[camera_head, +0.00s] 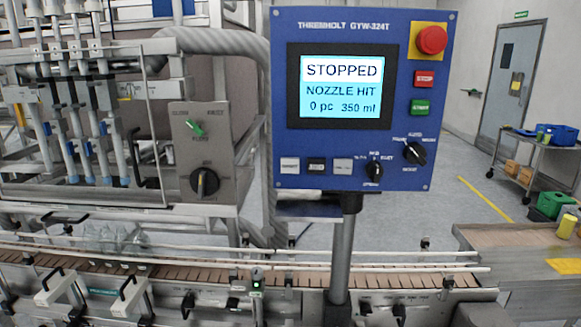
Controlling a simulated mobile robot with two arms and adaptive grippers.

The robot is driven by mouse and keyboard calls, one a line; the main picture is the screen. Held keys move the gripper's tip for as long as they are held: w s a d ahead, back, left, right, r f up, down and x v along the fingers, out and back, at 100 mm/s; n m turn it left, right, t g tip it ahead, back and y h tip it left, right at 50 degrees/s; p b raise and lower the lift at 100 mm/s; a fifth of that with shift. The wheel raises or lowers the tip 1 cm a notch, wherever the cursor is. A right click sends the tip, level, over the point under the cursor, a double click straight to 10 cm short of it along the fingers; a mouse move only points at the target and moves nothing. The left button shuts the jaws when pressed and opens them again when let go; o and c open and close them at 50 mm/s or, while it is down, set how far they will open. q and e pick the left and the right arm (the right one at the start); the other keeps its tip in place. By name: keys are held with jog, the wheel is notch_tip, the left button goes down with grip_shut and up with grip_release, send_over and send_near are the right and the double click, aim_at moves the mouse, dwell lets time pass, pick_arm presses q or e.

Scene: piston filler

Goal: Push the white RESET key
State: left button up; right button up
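The blue control panel (230,110) stands on a grey post in the middle of the view. Its screen (341,86) reads STOPPED, NOZZLE HIT, 0 pc, 350 ml. A row of small keys is at its lower left: a white key (290,165), a dark key (316,165) and a pale grey-white key (342,166). Their lettering is too small to read, so I cannot tell which one is RESET. Neither of my grippers is in view.
The panel also has a red mushroom button (431,40), a red key (424,79), a green key (420,107) and black rotary knobs (374,170). A rail-edged conveyor (400,281) runs below. Clear bottles (108,240) stand at left under the nozzles. A cart (520,147) is far right.

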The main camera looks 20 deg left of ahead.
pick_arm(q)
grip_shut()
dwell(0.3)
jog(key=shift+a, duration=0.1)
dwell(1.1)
